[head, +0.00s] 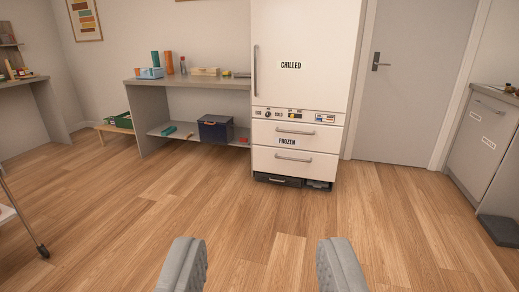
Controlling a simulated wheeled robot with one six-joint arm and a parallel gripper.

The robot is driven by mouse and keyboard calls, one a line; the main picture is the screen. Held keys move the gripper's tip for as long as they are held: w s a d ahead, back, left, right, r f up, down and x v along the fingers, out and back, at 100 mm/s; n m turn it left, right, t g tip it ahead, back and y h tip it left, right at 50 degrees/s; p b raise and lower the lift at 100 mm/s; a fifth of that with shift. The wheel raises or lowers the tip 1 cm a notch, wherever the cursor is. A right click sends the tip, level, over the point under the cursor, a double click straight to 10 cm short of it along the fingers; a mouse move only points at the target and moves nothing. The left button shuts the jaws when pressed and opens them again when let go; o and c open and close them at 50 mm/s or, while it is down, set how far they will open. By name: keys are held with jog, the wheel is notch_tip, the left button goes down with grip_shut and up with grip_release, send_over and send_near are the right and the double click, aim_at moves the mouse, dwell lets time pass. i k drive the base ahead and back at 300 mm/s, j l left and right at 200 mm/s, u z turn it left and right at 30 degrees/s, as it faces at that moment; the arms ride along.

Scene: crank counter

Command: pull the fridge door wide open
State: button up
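The white fridge (322,72) stands against the far wall, right of centre. Its tall upper door, labelled CHILLED, looks shut and has a vertical metal handle (255,71) along its left edge. The top of the door is cut off by the picture edge. Below it are a control strip and two drawers with bar handles, one labelled FROZEN (287,142). My gripper (261,262) shows at the bottom, its two grey fingers wide apart with nothing between them. It is well short of the fridge, with floor between.
A grey shelf unit (190,84) with boxes and bottles adjoins the fridge's left side. A grey room door (400,75) is to its right. A grey cabinet (486,137) stands far right, a wheeled stand's leg (25,220) far left. The middle wooden floor is clear.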

aim_at(303, 51)
jog(key=i, duration=1.85)
jog(key=i+l+u, duration=0.1)
jog(key=i, duration=1.7)
